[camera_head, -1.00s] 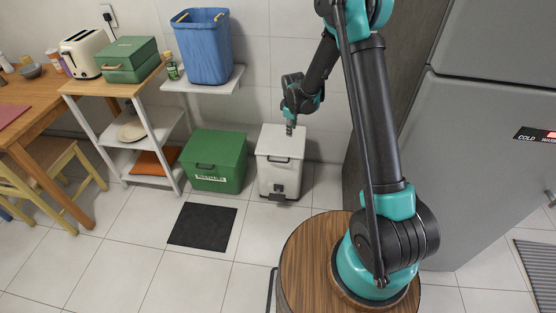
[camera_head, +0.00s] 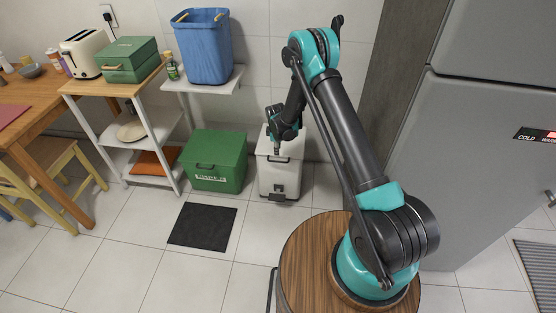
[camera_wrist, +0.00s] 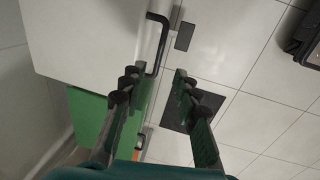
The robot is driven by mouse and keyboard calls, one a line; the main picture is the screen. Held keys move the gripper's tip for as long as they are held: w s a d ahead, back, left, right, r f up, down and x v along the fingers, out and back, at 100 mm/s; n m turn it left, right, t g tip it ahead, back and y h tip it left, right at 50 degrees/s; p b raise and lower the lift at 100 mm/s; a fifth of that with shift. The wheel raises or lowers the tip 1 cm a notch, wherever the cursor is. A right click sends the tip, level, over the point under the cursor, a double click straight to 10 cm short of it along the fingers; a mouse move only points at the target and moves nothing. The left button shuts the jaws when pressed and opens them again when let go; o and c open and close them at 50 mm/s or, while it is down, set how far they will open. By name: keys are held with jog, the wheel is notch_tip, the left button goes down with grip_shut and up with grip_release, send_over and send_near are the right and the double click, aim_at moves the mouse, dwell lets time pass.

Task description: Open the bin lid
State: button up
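The white bin (camera_head: 279,181) stands on the floor against the back wall, with its lid shut. A dark handle sits on the front of the lid, and a dark pedal (camera_head: 277,198) is at its foot. In the wrist view the white lid (camera_wrist: 85,40) fills the upper left, with the black bar handle (camera_wrist: 161,45) along its edge. My gripper (camera_head: 277,150) is at the lid's front edge in the head view. In the wrist view my gripper (camera_wrist: 156,78) has its two fingers apart with nothing between them. The left fingertip appears close to the handle's end; contact is unclear.
A green labelled box (camera_head: 215,160) stands just left of the white bin. A blue container (camera_head: 203,50) is on a wall shelf above. A black mat (camera_head: 202,227) lies on the floor in front. A grey fridge (camera_head: 480,150) stands at the right.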

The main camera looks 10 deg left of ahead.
jog(key=f, duration=0.3)
jog(key=w+f, duration=0.1)
jog(key=f, duration=0.5)
jog(key=shift+w+f, duration=0.1)
jog(key=shift+w, duration=0.25)
grip_shut()
